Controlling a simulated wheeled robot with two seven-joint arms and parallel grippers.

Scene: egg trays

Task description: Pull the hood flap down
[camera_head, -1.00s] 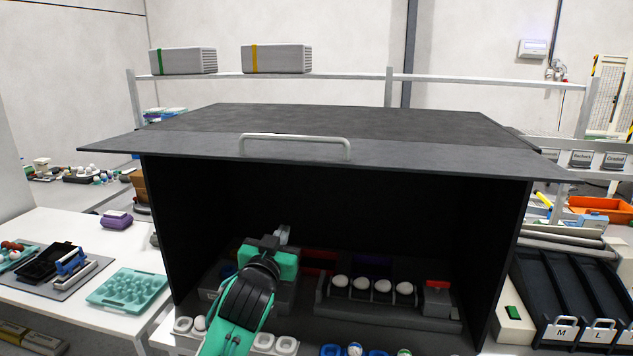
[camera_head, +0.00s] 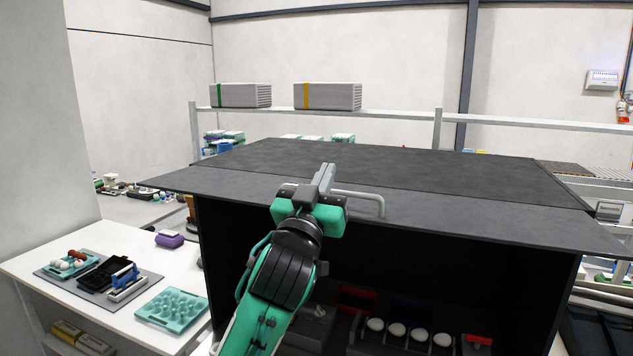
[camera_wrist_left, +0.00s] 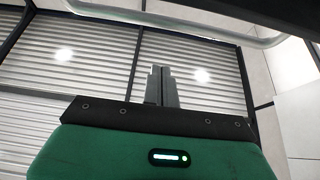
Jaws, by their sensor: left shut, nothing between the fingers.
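The hood flap (camera_head: 470,218) is a dark grey panel along the front of the black hood. It is raised and sticks out roughly level toward me. A pale bar handle (camera_head: 368,196) is fixed on it. My left gripper (camera_head: 326,176) is shut and empty, its fingers pointing up in front of the handle and overlapping its left part. Whether they touch it I cannot tell. In the left wrist view the shut fingers (camera_wrist_left: 161,84) point up, and the handle bar (camera_wrist_left: 190,28) runs across above them. My right gripper is not in view.
Under the hood stand several white eggs (camera_head: 397,329) in a dark rack. At the left a white table (camera_head: 60,258) holds a teal egg tray (camera_head: 172,306) and a grey mat with tools. Two grey boxes (camera_head: 328,96) sit on the rail behind the hood.

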